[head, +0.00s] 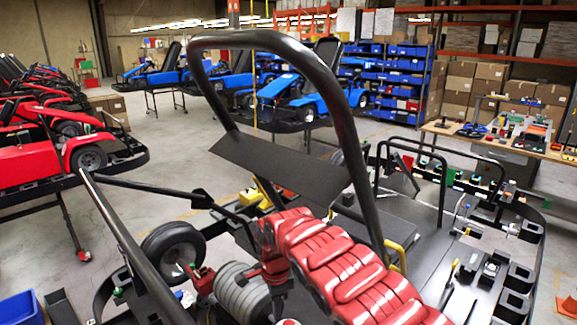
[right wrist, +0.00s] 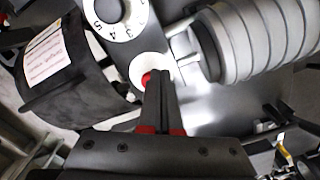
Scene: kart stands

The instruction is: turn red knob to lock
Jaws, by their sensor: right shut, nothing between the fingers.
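The red knob (right wrist: 147,77) sits on a white round disc (right wrist: 150,66) in the right wrist view. My right gripper (right wrist: 157,76) is shut and empty. Its dark fingertips lie right at the knob and overlap its right side in the picture; I cannot tell whether they touch it. In the head view my right gripper (head: 283,303) points down beside the engine, at the end of my red-covered arm. A small red and white part at the bottom edge there may be the knob and its disc. My left gripper is not in view.
A numbered white dial (right wrist: 119,14) is just above the disc. A grey ribbed cylinder (right wrist: 265,40) lies to the right, and a black rounded part with a white label (right wrist: 55,52) to the left. The kart's black roll bar (head: 345,120) arches over my arm.

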